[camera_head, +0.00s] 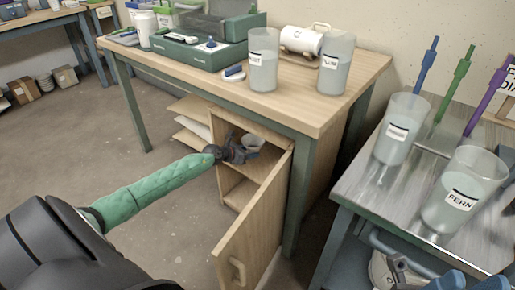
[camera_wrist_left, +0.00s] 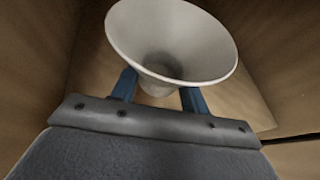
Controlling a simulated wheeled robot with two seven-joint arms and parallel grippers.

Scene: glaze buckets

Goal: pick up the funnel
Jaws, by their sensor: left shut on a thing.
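The funnel (camera_wrist_left: 172,38) is white with a wide round mouth. It fills the upper middle of the left wrist view, mouth up. In the head view the funnel (camera_head: 252,141) shows small inside the open cabinet under the wooden table. My left gripper (camera_wrist_left: 160,92) has its two blue fingers on either side of the funnel's narrow lower part, shut on it. In the head view my left gripper (camera_head: 240,153) reaches into the cabinet from the left. Whether the funnel touches the shelf is not clear. My right gripper is not in view.
The cabinet door (camera_head: 254,222) hangs open toward the front. Cabinet walls are close around my left gripper. Two labelled buckets (camera_head: 263,62) stand on the wooden table (camera_head: 225,82). A metal table (camera_head: 365,192) at the right holds two more buckets (camera_head: 463,190) and colored tools.

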